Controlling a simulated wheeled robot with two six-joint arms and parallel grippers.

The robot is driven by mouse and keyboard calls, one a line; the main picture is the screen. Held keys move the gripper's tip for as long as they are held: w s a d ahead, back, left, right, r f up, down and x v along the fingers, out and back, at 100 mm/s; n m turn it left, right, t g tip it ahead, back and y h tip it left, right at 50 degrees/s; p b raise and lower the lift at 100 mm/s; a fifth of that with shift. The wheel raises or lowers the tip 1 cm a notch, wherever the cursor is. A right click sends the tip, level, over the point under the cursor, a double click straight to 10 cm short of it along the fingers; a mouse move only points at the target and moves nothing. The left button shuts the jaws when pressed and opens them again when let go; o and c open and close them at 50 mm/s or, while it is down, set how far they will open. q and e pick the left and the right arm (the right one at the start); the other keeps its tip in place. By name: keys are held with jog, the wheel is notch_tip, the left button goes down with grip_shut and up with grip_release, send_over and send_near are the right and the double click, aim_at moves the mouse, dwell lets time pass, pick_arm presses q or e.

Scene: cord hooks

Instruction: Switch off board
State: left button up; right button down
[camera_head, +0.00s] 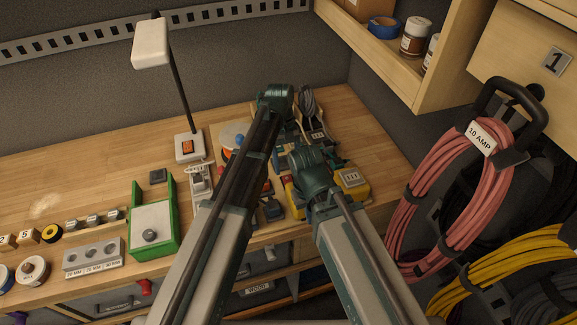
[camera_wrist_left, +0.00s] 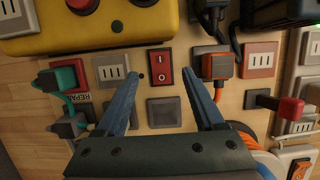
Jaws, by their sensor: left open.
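In the left wrist view a red rocker switch (camera_wrist_left: 160,67) with white marks sits on the board of sockets (camera_wrist_left: 190,135). Dark square plates are below it. My left gripper (camera_wrist_left: 160,79) is open and empty, its two blue fingers on either side of the area just below the red switch. I cannot tell whether the fingers touch the board. An orange plug (camera_wrist_left: 217,66) is in a socket right of the switch, and a teal plug (camera_wrist_left: 63,78) is at the left. In the head view my arms hide much of the board, and my right gripper's fingers do not show.
A yellow box (camera_wrist_left: 45,38) with a red button borders the top left of the wrist view. A red plug (camera_wrist_left: 290,108) stands at its right. In the head view a green-edged box (camera_head: 152,220) and a lamp (camera_head: 151,43) stand left; coiled cords (camera_head: 460,185) hang right.

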pick_arm(q)
jog(key=p+v, duration=0.7)
jog(key=v, duration=0.1)
jog(key=shift+r, duration=0.25)
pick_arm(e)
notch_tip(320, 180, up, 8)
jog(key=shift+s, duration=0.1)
